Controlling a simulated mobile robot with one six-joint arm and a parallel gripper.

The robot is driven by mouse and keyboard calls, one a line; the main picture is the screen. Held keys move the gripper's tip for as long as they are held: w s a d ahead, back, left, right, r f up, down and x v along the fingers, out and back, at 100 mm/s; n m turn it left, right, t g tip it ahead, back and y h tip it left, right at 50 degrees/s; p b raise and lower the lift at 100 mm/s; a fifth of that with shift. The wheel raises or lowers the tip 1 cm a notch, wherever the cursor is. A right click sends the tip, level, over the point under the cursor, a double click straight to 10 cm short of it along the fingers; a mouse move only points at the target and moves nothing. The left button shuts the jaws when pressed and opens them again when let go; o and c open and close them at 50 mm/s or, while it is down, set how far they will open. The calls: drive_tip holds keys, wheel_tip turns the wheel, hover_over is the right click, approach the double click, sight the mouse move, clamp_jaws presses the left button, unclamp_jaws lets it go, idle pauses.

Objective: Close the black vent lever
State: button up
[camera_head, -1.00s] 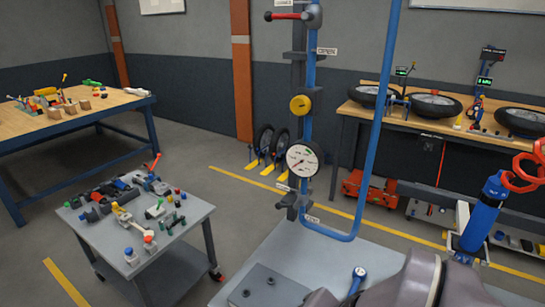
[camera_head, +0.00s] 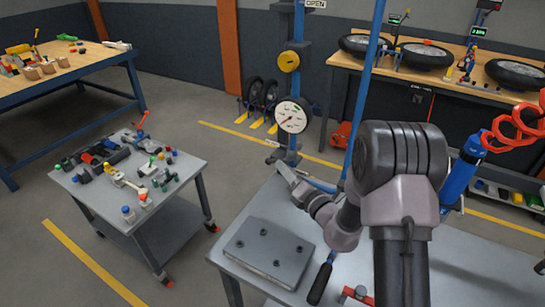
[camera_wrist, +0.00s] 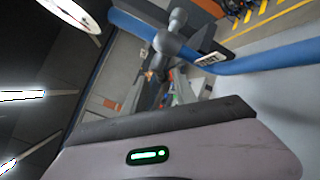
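The vent valve (camera_wrist: 177,45) shows in the wrist view as a grey fitting beside a blue pipe, next to a black tag that seems to read VENT (camera_wrist: 208,59). A dark narrow part, possibly the black vent lever, extends below it; I cannot tell its exact position. In the head view the valve area (camera_head: 283,155) is small, at the foot of the gauge riser. My gripper (camera_head: 289,177) is just in front of and below it there. Its body with a green light fills the bottom of the wrist view. Its fingers are not clear, and contact cannot be told.
A round white gauge (camera_head: 291,116) and a yellow knob (camera_head: 289,61) sit above the valve. The blue pipe (camera_head: 362,105) rises close to my arm. A grey block (camera_head: 268,250) lies on the bench. A cluttered cart (camera_head: 130,180) stands left.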

drive_tip(key=b+x, duration=0.1)
drive_tip(key=x, duration=0.7)
drive_tip(key=shift+a, duration=0.1)
clamp_jaws()
idle(1.1)
